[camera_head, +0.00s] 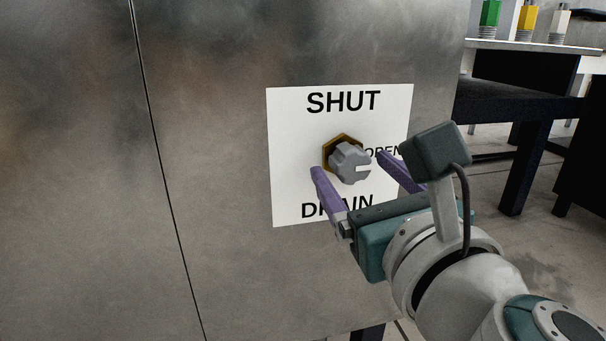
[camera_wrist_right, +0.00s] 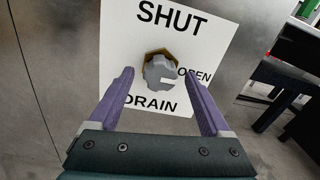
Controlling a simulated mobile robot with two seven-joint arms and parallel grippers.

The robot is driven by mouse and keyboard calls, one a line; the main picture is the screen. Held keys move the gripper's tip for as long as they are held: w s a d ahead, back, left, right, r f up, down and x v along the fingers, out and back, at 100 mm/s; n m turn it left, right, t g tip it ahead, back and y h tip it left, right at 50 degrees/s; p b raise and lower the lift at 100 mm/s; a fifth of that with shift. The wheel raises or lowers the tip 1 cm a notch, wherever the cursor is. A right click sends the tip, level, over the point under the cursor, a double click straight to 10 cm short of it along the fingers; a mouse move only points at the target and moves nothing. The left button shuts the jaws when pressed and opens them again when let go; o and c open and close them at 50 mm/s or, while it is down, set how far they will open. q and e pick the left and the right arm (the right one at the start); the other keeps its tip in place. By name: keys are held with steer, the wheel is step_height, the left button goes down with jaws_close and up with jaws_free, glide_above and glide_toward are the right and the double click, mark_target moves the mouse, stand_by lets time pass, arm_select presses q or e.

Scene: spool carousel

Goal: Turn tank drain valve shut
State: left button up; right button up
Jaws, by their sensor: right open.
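The drain valve is a grey lobed knob (camera_head: 350,164) on a brass hex fitting (camera_head: 341,143), mounted on a steel panel. A white label (camera_head: 290,125) behind it reads SHUT above, OPEN at the right and DRAIN below. The light notch on the knob points right, toward OPEN. My right gripper (camera_head: 350,162) is open, its purple fingers on either side of the knob in the head view. In the right wrist view the knob (camera_wrist_right: 160,71) shows beyond and between the fingertips, with gaps on both sides. I see no contact. My left gripper is out of view.
The steel tank panel (camera_head: 210,180) fills the left and middle, with a vertical seam. The floor at the right is clear.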

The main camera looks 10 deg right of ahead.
steer(key=shift+w, duration=0.25)
jaws_close()
stand_by(0.6)
